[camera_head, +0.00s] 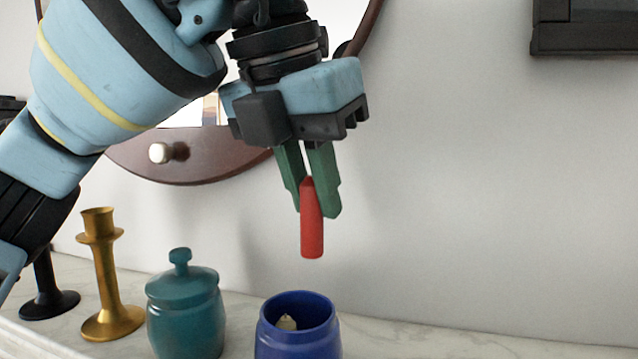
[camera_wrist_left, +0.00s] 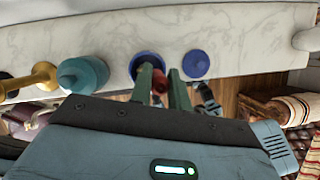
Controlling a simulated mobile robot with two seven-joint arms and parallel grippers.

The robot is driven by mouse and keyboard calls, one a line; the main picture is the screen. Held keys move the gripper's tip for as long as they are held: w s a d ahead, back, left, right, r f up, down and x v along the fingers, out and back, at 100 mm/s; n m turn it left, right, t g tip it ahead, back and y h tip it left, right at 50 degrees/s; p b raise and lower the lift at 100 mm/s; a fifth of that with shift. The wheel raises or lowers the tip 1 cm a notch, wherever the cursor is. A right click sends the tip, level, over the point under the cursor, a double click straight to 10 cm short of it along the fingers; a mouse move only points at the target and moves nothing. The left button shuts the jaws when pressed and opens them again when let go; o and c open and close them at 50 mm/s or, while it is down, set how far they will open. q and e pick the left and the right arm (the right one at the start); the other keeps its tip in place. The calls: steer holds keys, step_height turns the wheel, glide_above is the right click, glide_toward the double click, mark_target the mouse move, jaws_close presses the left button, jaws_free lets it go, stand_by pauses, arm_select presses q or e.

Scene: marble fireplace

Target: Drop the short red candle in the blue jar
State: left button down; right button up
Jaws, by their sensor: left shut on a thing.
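The short red candle (camera_head: 312,235) hangs upright between the green fingers of my left gripper (camera_head: 314,207), which is shut on its upper part. The open blue jar (camera_head: 298,338) stands below the candle on the marble shelf. The candle's lower end is above the jar's rim, apart from it and toward its right side in the head view. A small pale thing (camera_head: 286,322) shows inside the jar. In the left wrist view the candle (camera_wrist_left: 159,83) shows between the fingers, with the blue jar (camera_wrist_left: 147,62) partly behind them. My right gripper does not show clearly in either view.
A lidded teal jar (camera_head: 186,318) stands left of the blue jar. A gold candlestick (camera_head: 105,275) and a black one (camera_head: 47,285) stand farther left. A blue lid (camera_wrist_left: 196,64) lies on the marble mantel (camera_wrist_left: 245,35). A round wood-framed mirror (camera_head: 200,158) hangs behind.

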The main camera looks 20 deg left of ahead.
mark_target(304, 243)
arm_select(q)
steer(key=shift+a, duration=0.1)
steer(key=shift+f, duration=4)
steer(key=c, duration=0.8)
jaws_free()
steer(key=shift+o, duration=0.2)
steer(key=shift+r, duration=0.1)
steer(key=shift+r, duration=3.9)
